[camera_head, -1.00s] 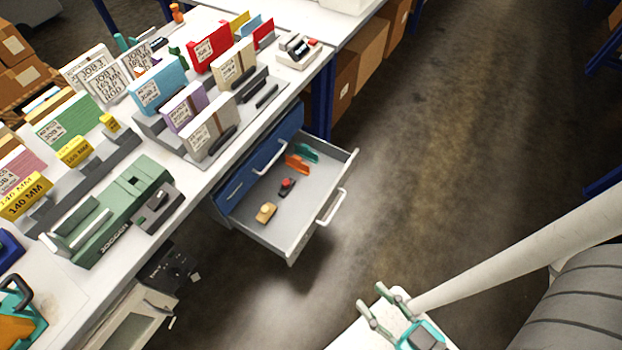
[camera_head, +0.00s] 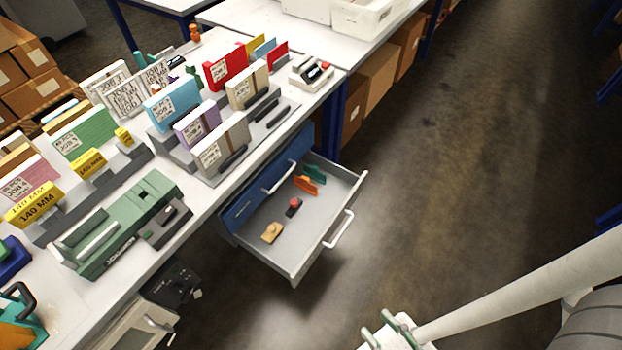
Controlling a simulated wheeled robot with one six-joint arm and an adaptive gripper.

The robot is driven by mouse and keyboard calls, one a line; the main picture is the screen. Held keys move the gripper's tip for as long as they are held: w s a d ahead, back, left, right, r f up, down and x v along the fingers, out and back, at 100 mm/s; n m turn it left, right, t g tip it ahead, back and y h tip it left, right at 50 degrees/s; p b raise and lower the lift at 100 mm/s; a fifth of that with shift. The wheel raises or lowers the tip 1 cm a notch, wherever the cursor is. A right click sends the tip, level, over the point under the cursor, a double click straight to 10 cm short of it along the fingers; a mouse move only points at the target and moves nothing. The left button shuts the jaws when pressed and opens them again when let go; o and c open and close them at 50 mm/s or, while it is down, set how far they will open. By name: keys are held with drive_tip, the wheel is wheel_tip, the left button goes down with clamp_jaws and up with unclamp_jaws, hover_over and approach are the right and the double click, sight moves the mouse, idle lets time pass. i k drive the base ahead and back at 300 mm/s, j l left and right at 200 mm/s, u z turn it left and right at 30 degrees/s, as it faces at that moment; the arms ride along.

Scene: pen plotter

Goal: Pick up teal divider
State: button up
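A small teal piece (camera_head: 315,173), which looks like the teal divider, lies in the far corner of an open grey drawer (camera_head: 336,246) under the bench. An orange piece (camera_head: 304,184) lies right beside it on the near side. My gripper (camera_head: 385,331) is at the bottom of the view, well apart from the drawer. Its two greenish fingers stand apart with nothing seen between them; its lower part is cut off by the frame edge.
The drawer also holds a dark item with a red top (camera_head: 293,207) and a tan block (camera_head: 272,232). The bench (camera_head: 215,190) above carries several job boxes and a green machine (camera_head: 118,226). The floor (camera_head: 450,180) right of the drawer is clear.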

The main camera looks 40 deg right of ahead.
sight(312, 171)
drive_tip(key=i+j+z, duration=0.3)
drive_tip(key=i+j, duration=0.15)
drive_tip(key=i, duration=0.15)
drive_tip(key=i+j+z, duration=0.3)
drive_tip(key=i+j, duration=0.25)
